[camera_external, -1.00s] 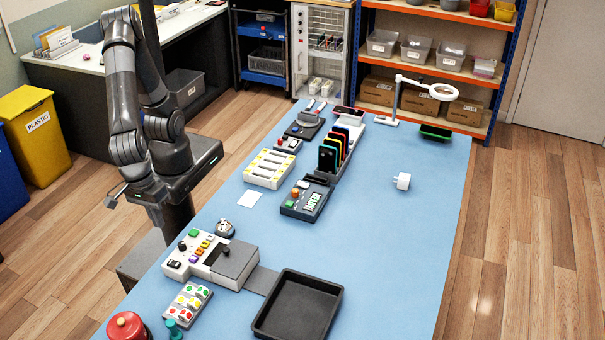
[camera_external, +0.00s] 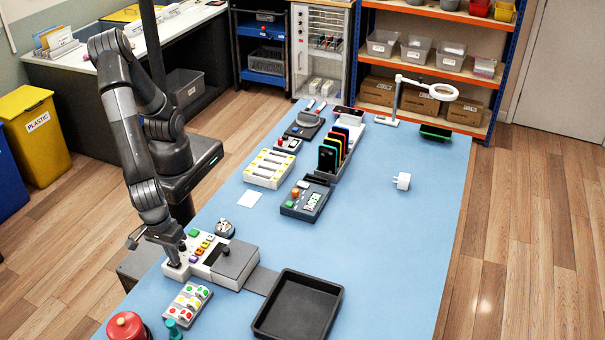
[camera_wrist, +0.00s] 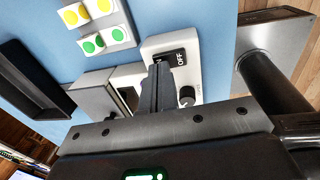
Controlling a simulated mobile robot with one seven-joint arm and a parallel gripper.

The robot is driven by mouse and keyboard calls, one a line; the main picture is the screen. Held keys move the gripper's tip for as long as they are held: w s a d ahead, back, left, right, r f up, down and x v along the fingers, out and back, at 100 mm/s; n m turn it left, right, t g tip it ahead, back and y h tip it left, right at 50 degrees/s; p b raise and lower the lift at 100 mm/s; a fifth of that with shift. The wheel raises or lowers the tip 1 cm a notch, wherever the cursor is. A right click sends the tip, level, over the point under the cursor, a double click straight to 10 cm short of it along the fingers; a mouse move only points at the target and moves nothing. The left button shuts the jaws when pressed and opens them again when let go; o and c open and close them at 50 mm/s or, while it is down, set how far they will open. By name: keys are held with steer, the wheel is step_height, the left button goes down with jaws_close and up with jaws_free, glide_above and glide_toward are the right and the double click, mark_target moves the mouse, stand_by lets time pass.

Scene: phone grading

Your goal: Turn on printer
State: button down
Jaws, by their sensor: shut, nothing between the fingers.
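The printer (camera_external: 206,274) is a white console with coloured buttons and a grey lid at the near left of the blue table. In the wrist view, its white end panel (camera_wrist: 191,44) carries a black rocker switch (camera_wrist: 178,58). "OFF" is readable on the switch, and the other end, with an "N" showing, is partly covered by my fingers. A dark knob (camera_wrist: 187,96) sits beside it. My gripper (camera_external: 172,262) is shut and empty, with its fingertips over the switch end of the printer. In the wrist view, the fingertips (camera_wrist: 158,76) overlap the switch's edge; I cannot tell whether they touch.
A block of coloured dot stickers (camera_external: 188,302) lies in front of the printer, with a red round container (camera_external: 127,327) nearby. A black tray (camera_external: 298,305) lies to the right. A small round metal item (camera_external: 223,228) stands behind the printer. The table's right side is mostly clear.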

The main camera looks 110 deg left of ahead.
steer(key=shift+f, duration=0.35)
steer(key=shift+w+f, duration=0.1)
steer(key=shift+w, duration=0.05)
steer(key=shift+w+a+f+g, duration=0.1)
steer(key=shift+g, duration=0.2)
steer(key=shift+s, duration=0.2)
steer(key=shift+s, duration=0.75)
